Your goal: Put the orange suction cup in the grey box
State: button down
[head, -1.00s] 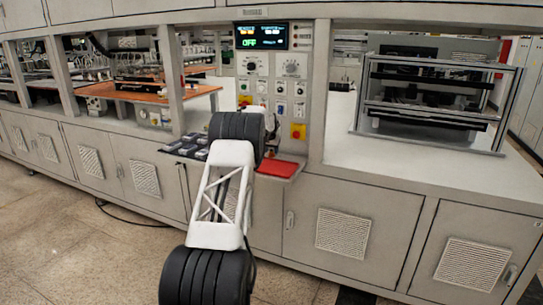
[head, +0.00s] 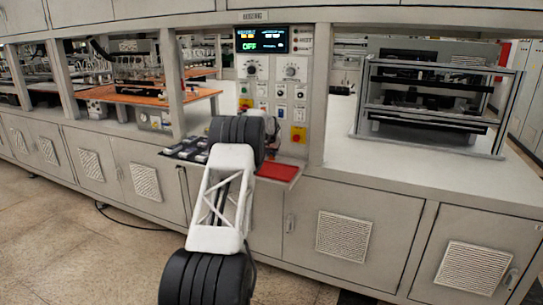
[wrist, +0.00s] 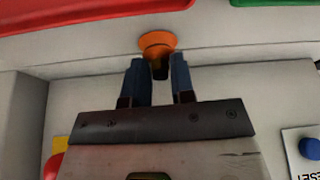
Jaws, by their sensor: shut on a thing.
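The orange suction cup (wrist: 157,41) shows at the top middle of the wrist view, with its wide rim facing away from my gripper and its dark stem between the fingers. My gripper (wrist: 157,64) is shut on this stem with its two blue fingers. In the head view my arm hides the gripper and the cup. I cannot pick out a grey box for certain in either view.
A red mat or tray (head: 277,171) lies on the ledge right of my arm. Small grey and dark items (head: 187,148) lie left of it. The control panel (head: 276,95) stands behind. A metal-framed unit (head: 432,105) stands on the right counter.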

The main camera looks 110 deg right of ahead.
aim_at(271, 157)
jog(key=shift+r, duration=1.55)
jog(key=shift+w+a+r, duration=0.15)
jog(key=shift+a+r, duration=0.05)
jog(key=shift+a, duration=0.15)
jog(key=w+a, duration=0.2)
jog(key=a, duration=0.2)
jog(key=w+a+r, duration=0.1)
jog(key=w+a, duration=0.1)
jog(key=a, duration=0.2)
jog(key=w+a, duration=0.2)
jog(key=a, duration=0.2)
jog(key=shift+w+a+r, duration=0.1)
jog(key=shift+a+r, duration=0.1)
jog(key=shift+a, duration=0.05)
jog(key=shift+w+a, duration=0.3)
jog(key=shift+a, duration=0.25)
jog(key=shift+w, duration=0.1)
